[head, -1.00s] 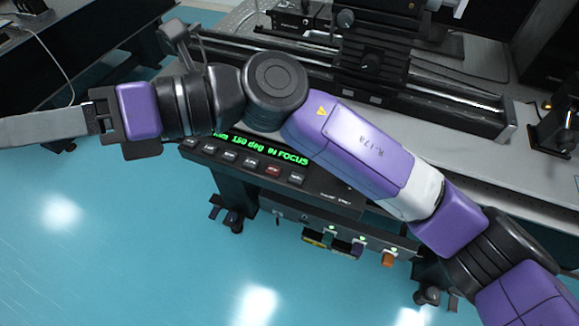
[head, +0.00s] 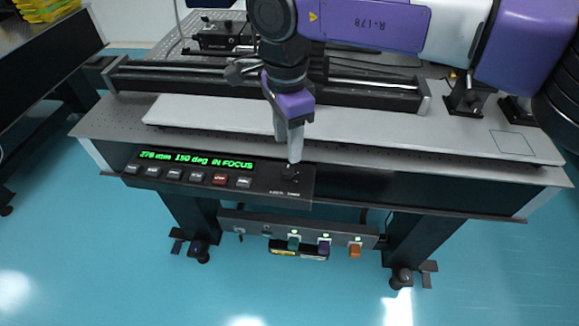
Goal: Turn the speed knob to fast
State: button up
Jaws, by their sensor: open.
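The speed knob (head: 289,174) is a small dark knob at the right end of the black control panel (head: 262,206) on the table's front edge. The small print by it is too blurred to read, so its setting cannot be told. My gripper (head: 293,158) points down with its grey fingertips just above or at the knob. It is open, though the fingers overlap in this view. Whether they touch the knob cannot be told.
The panel has a green lit display (head: 196,160) and a row of buttons (head: 197,177) left of the knob. A long black rail (head: 190,82) lies behind my gripper. Below hangs a strip with coloured plugs (head: 293,243).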

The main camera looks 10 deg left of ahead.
aim_at(287, 169)
notch_tip(287, 169, down, 8)
jog(key=shift+r, duration=0.2)
jog(key=shift+s, duration=0.1)
grip_shut()
